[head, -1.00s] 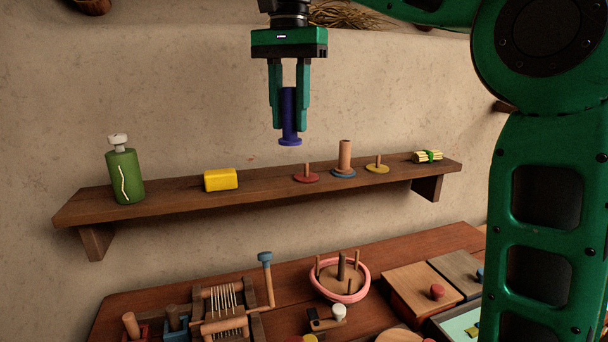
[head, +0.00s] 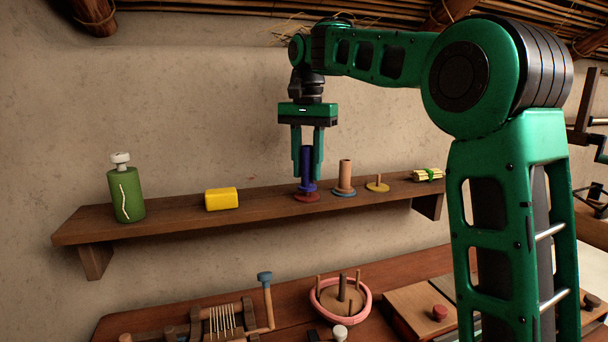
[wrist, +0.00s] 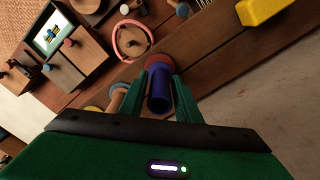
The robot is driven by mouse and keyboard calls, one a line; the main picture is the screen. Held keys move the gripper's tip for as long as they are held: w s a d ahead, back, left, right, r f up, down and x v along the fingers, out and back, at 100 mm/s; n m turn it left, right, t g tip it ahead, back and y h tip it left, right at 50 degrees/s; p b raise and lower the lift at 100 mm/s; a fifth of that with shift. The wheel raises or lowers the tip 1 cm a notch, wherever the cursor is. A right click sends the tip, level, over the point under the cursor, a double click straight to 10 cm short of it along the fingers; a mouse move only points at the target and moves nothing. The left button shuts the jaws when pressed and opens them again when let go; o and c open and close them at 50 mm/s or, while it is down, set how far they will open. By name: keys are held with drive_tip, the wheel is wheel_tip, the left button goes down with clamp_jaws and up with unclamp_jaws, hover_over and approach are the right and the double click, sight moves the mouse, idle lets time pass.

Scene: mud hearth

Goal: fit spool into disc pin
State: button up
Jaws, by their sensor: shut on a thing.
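A dark blue spool (head: 306,167) stands upright in my gripper (head: 307,172), which is shut on it. The spool's lower flange is right over the red disc (head: 306,197) on the wall shelf. The red disc's pin is hidden, and I cannot tell whether the flange touches the disc. In the wrist view the blue spool (wrist: 159,98) sits between the fingers with the red disc (wrist: 159,62) beyond it. To the right a tan spool (head: 345,175) stands on a blue disc (head: 344,193). A yellow disc with a bare pin (head: 377,185) is further right.
The tan spool stands close to my right finger. Below, a table holds a pink-rimmed peg bowl (head: 341,297) and wooden boxes.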

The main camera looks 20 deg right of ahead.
drive_tip(key=shift+f, duration=0.7)
drive_tip(key=shift+f, duration=0.1)
drive_tip(key=o, duration=1.1)
drive_tip(key=shift+c, duration=0.2)
wheel_tip(320, 180, up, 12)
drive_tip(key=shift+s, duration=0.1)
